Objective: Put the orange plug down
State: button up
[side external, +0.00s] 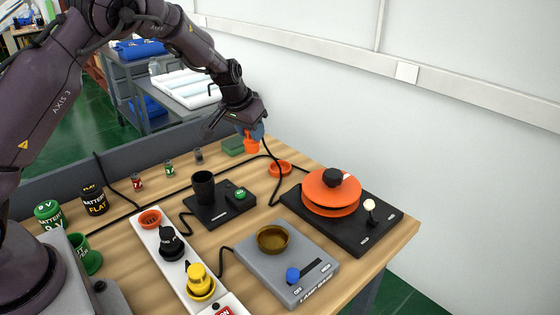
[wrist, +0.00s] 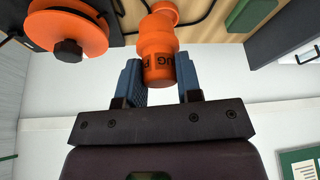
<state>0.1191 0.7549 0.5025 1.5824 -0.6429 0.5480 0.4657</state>
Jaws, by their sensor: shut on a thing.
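The orange plug (side external: 251,146) is in my gripper (side external: 254,131) near the far edge of the table, beside a green block (side external: 233,145). In the wrist view the plug (wrist: 158,48) sits between the blue fingers (wrist: 161,78), with dark letters on its side. My gripper is shut on it. Whether the plug touches the table is hard to tell. An empty orange socket (side external: 150,219) is at the far end of a white strip (side external: 172,253). A black plug (side external: 171,242) and a yellow plug (side external: 200,281) stand on the same strip.
An orange ring (side external: 280,168) lies on the table near the plug. A black base with orange discs (side external: 331,189) is at right. A black cup (side external: 203,187), a grey lamp base (side external: 300,270) and small cans (side external: 169,169) stand around. Black cables cross the wood.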

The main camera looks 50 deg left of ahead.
jog(key=shift+w+a+f, duration=0.5)
jog(key=shift+w+f, duration=1.5)
jog(key=shift+f, duration=0.05)
jog(key=shift+w+a+f, duration=0.45)
jog(key=shift+w+f, duration=1.5)
jog(key=shift+f, duration=0.05)
jog(key=shift+w+a+f, duration=0.5)
jog(key=shift+w+f, duration=1.5)
jog(key=shift+f, duration=0.05)
jog(key=shift+f, duration=0.1)
jog(key=shift+f, duration=0.4)
jog(key=o, duration=1)
jog(key=shift+r, duration=0.1)
